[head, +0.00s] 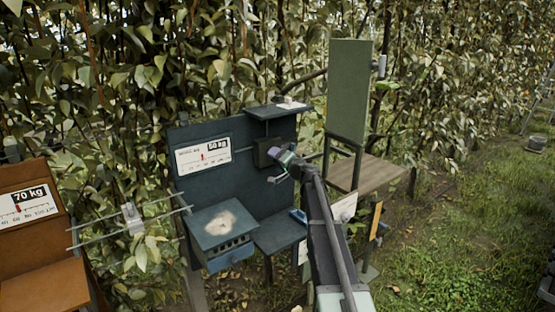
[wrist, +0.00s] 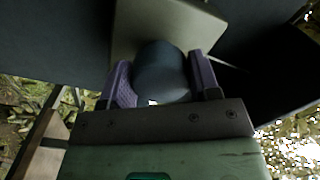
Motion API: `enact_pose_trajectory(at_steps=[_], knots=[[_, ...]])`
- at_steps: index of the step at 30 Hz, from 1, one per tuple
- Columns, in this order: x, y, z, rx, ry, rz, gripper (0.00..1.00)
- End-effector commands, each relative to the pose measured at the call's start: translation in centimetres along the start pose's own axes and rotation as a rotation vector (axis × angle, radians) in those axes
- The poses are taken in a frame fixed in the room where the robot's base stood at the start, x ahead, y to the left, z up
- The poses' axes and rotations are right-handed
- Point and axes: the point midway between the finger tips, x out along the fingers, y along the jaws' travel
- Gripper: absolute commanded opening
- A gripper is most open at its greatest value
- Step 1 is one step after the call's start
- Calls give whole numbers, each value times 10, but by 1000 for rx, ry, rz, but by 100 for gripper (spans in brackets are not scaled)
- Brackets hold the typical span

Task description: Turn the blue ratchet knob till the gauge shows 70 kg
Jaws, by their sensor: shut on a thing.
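The blue ratchet knob (wrist: 162,68) is a dark blue rounded knob in front of a pale grey-green box, seen in the wrist view. The two purple fingers of my gripper (wrist: 162,82) are closed on its two sides. In the head view my gripper (head: 284,162) is at the dark box (head: 267,152) on the blue panel and hides the knob. The gauge (head: 203,156) on the panel's left has a red needle near the middle of its scale, and its label looks like 50 kg.
An orange-brown stand (head: 38,292) at the far left carries a card (head: 28,206) reading 70 kg. A blue block with a pale patch (head: 219,225) is below the gauge. A green upright board (head: 349,90) and wooden shelf (head: 368,172) stand close on the right. Grass lies open further right.

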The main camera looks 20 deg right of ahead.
Motion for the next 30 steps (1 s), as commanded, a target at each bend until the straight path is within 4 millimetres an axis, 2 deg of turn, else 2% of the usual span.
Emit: enact_pose_trajectory(at_steps=[15,30], knots=[[0,-1,0,400,11,-9,33],[0,-1,0,514,15,-11,33]])
